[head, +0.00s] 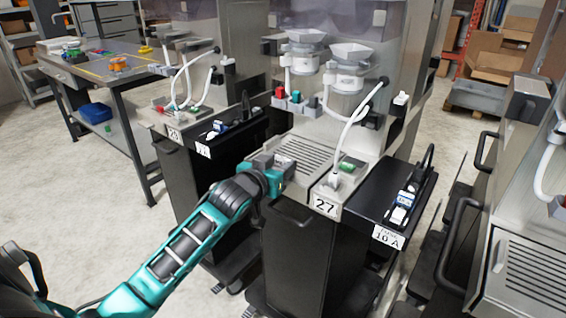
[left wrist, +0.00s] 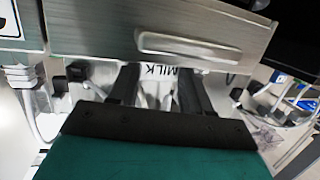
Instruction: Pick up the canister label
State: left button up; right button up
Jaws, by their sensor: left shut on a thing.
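The canister label is a white card with the word MILK in black, upside down in the left wrist view (left wrist: 160,70), between the fingers. My left gripper (left wrist: 158,88) is shut on it. The lower part of the label is hard to make out between the dark fingers. In the head view my left gripper (head: 284,166) is at the front left of the slatted tray of station 27; the label cannot be made out there. My right gripper is not in view.
The dispenser with white funnels (head: 304,50) stands behind the slatted tray (head: 306,152). A number 27 plate (head: 325,206) and a black side shelf (head: 400,190) are to the right. Station 26 and a workbench (head: 100,66) are to the left. Floor (head: 75,200) at left is clear.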

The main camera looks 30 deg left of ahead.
pick_arm(q)
jog(key=shift+c, duration=0.9)
jog(key=shift+r, duration=0.15)
